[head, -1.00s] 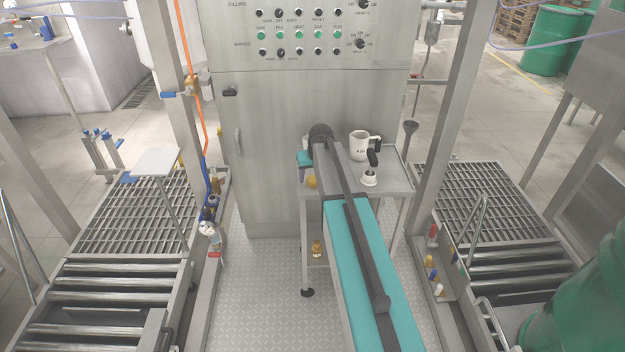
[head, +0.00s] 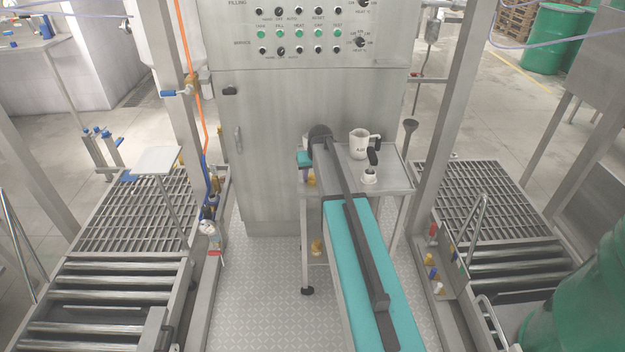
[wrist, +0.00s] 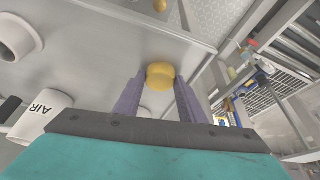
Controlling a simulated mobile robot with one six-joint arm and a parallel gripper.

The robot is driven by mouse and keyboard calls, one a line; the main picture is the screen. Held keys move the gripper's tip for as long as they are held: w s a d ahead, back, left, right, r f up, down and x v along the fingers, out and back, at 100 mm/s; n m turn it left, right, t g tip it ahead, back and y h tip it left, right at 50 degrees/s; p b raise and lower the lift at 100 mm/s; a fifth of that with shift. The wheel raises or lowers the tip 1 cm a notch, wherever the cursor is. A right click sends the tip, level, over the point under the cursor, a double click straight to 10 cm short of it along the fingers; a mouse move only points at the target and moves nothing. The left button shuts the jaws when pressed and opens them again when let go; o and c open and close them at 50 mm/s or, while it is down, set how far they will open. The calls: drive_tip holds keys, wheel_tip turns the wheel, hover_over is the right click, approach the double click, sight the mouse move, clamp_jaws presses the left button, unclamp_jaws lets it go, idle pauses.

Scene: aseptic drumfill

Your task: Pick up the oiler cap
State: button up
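I take the yellow cap (wrist: 160,76) to be the oiler cap. In the wrist view it is on the steel table near its edge, in line with the gap between my fingertips. In the head view only a small part of the yellow cap (head: 311,180) shows, beside my gripper (head: 304,172). My gripper (wrist: 160,82) has its two purple fingers apart, one on each side of the cap, with visible gaps. I cannot tell how deep the cap sits between the fingers.
A white mug marked AIR (head: 359,144) and a small white ring-shaped part (head: 369,176) stand on the steel table (head: 395,183), right of my arm. A yellow object (head: 316,246) sits on the lower shelf. A steel cabinet (head: 275,150) rises behind the table.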

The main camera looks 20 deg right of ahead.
sight(312, 175)
drive_tip(key=shift+r, duration=0.15)
drive_tip(key=shift+r+b, duration=0.55)
drive_tip(key=shift+r, duration=1.05)
drive_tip(key=s+a+r+b, duration=0.1)
drive_tip(key=s+a, duration=0.3)
drive_tip(key=s, duration=1.1)
drive_tip(key=shift+s+a+r+b, duration=0.15)
drive_tip(key=shift+s+r+b, duration=0.1)
drive_tip(key=shift+b, duration=0.5)
drive_tip(key=shift+a, duration=0.1)
drive_tip(key=w+a+r+n, duration=0.2)
drive_tip(key=a+r, duration=1.2)
drive_tip(key=a, duration=0.4)
drive_tip(key=shift+a+r+y, duration=0.2)
drive_tip(key=shift+a+y, duration=0.2)
